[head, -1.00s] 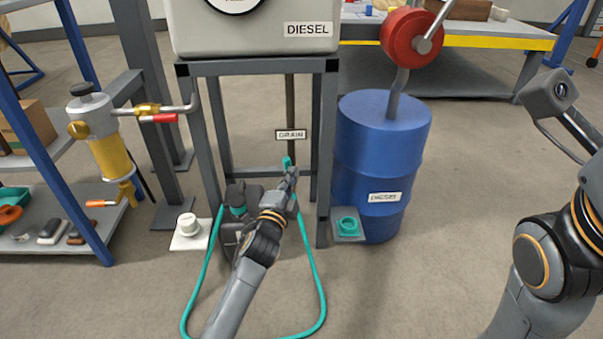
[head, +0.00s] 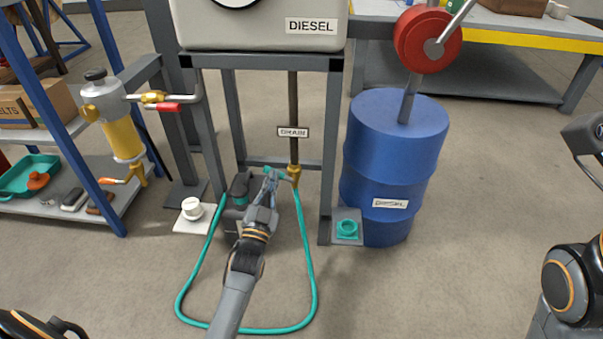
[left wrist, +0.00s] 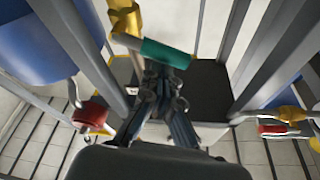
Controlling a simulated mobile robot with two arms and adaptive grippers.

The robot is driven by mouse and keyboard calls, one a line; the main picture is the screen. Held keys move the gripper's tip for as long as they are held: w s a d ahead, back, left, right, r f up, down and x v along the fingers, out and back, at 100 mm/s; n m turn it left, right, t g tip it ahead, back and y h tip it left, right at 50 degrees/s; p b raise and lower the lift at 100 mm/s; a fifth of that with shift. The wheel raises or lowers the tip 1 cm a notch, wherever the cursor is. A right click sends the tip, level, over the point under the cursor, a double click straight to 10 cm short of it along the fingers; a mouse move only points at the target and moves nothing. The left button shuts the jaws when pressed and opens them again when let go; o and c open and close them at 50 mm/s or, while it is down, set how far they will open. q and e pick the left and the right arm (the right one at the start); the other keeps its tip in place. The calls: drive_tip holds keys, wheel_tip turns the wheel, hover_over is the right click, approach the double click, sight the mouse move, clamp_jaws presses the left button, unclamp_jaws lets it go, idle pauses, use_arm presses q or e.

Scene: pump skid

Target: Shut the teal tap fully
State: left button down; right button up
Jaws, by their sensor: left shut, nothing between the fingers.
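The teal tap handle (head: 273,170) sits on a brass valve (head: 294,172) at the foot of the drain pipe under the diesel tank. The handle points left, across the upright pipe. In the left wrist view the teal handle (left wrist: 166,53) runs right from the brass body (left wrist: 126,20). My left gripper (head: 270,180) is shut and empty, its fingertips close by the handle. In the left wrist view the gripper (left wrist: 160,72) is just below the handle; whether they touch I cannot tell. My right arm shows at the right edge, its gripper out of view.
A teal hose (head: 312,262) loops on the floor below the valve. A dark pump unit (head: 238,192) sits behind my left arm. The tank's grey legs (head: 333,150) flank the valve. A blue drum (head: 395,160) stands right.

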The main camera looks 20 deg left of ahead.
use_arm(q)
drive_tip(key=shift+a+f+n+y, duration=0.15)
drive_tip(key=shift+f+n+y, duration=0.15)
drive_tip(key=shift+n, duration=0.3)
drive_tip(key=shift+a+f+n+y, duration=0.15)
drive_tip(key=shift+n+y, duration=0.15)
drive_tip(key=shift+n, duration=0.3)
drive_tip(key=shift+s+d, duration=0.1)
drive_tip(key=s+d, duration=0.2)
drive_tip(key=s, duration=1)
drive_tip(key=shift+s+d+f, duration=0.2)
drive_tip(key=shift+s+d, duration=0.1)
drive_tip(key=shift+s, duration=0.1)
